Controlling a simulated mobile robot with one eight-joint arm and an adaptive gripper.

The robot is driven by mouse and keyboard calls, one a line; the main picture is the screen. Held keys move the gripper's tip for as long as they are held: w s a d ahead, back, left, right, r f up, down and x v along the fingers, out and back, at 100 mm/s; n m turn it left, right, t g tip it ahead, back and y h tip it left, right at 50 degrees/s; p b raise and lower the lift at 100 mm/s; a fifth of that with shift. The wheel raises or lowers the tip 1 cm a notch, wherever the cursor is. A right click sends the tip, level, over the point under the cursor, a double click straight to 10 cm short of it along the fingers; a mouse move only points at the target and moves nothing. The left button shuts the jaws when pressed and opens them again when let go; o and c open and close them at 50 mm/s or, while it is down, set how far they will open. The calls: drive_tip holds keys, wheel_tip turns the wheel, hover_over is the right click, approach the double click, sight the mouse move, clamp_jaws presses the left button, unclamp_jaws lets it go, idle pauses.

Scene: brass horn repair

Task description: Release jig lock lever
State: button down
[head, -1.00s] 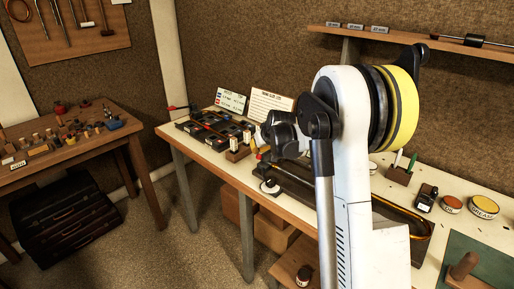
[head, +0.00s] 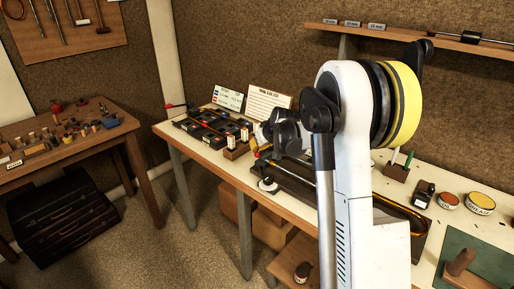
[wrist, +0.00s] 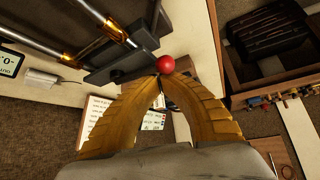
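In the wrist view a round red knob (wrist: 166,64), which I take as the jig lock lever's end, sits at the end of a dark jig block (wrist: 118,62). Two tubes with brass ends (wrist: 105,18) run into this block. My gripper (wrist: 158,80) has ribbed brass-coloured fingers, bowed apart in the middle and brought together at the tips. The tips are right at the knob, which shows just beyond them; I cannot tell if they touch it. The lever's shaft is mostly hidden. In the head view my arm hides most of the gripper and part of the long dark jig (head: 296,187).
A rack of black blocks (head: 205,128) and two cards (head: 267,103) stand at the bench's back left. A small display (wrist: 8,64) lies beside the jig. Tins (head: 480,202) and a green mat (head: 490,262) are at the right. A wooden side table (head: 75,150) stands apart at left.

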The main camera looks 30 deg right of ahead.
sight(261, 152)
drive_tip(key=shift+s, duration=0.1)
drive_tip(key=s+n+y, duration=0.1)
drive_tip(key=d+n+y+p, duration=0.1)
drive_tip(key=n, duration=0.1)
drive_tip(key=s+n+y, duration=0.1)
drive_tip(key=n, duration=0.1)
drive_tip(key=shift+s+d+g+y, duration=0.15)
drive_tip(key=shift+s+g+y, duration=0.2)
drive_tip(key=shift+g+y, duration=0.05)
drive_tip(key=n+y, duration=0.1)
drive_tip(key=n, duration=0.1)
drive_tip(key=s+d+n+g+y+p, duration=0.1)
drive_tip(key=n, duration=0.1)
drive_tip(key=shift+s+d+g, duration=0.2)
drive_tip(key=shift+g, duration=0.1)
drive_tip(key=shift+s+d+n+g+y+p, duration=0.25)
drive_tip(key=shift+d+n+g+y+p, duration=0.15)
drive_tip(key=shift+n, duration=0.4)
drive_tip(key=shift+s+d, duration=0.3)
drive_tip(key=shift+d, duration=0.35)
